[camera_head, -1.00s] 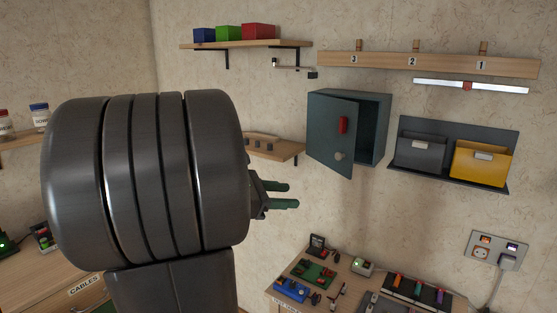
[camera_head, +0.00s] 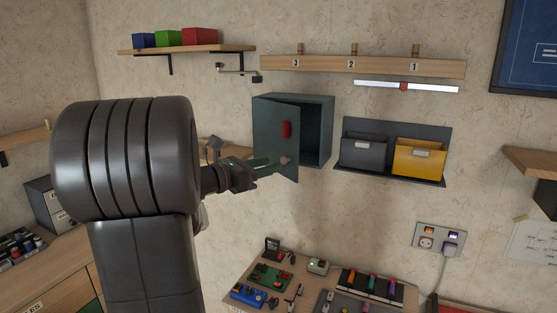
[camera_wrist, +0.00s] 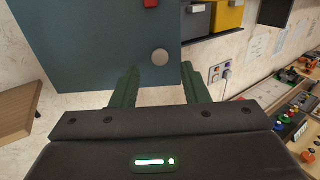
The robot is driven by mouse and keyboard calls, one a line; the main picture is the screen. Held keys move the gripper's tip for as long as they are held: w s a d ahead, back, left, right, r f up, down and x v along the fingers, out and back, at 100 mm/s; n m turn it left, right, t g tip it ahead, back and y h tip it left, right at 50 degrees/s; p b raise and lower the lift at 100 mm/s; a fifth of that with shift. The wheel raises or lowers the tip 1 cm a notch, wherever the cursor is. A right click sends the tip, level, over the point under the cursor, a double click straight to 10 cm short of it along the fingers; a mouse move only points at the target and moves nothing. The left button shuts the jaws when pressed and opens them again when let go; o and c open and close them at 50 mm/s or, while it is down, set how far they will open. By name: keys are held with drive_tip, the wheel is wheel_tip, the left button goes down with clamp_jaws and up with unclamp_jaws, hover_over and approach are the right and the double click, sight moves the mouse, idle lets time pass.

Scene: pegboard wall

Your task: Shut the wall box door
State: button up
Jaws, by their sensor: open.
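The wall box (camera_head: 318,130) is a dark teal cabinet on the wall, and its door (camera_head: 272,126) stands partly open, swung out on the left. The door has a red piece (camera_head: 286,129) and a round pale knob (camera_head: 285,160). My gripper (camera_head: 272,164) is open in front of the door's lower part, close to the knob. In the wrist view the door (camera_wrist: 95,45) fills the upper left, and the knob (camera_wrist: 160,57) lies between and just beyond the green fingers of my gripper (camera_wrist: 160,85). I cannot tell whether the fingers touch the door.
A grey bin (camera_head: 363,153) and a yellow bin (camera_head: 417,158) hang right of the box. A numbered peg rail (camera_head: 365,66) runs above. A workbench with small parts (camera_head: 320,290) lies below. A small wooden shelf (camera_head: 235,153) is behind my gripper.

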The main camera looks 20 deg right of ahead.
sight(282, 162)
drive_tip(key=shift+w+d+p, duration=0.2)
drive_tip(key=shift+d, duration=0.85)
drive_tip(key=shift+w+d+p, duration=0.15)
drive_tip(key=shift+w+d, duration=0.05)
drive_tip(key=shift+d, duration=0.85)
clamp_jaws()
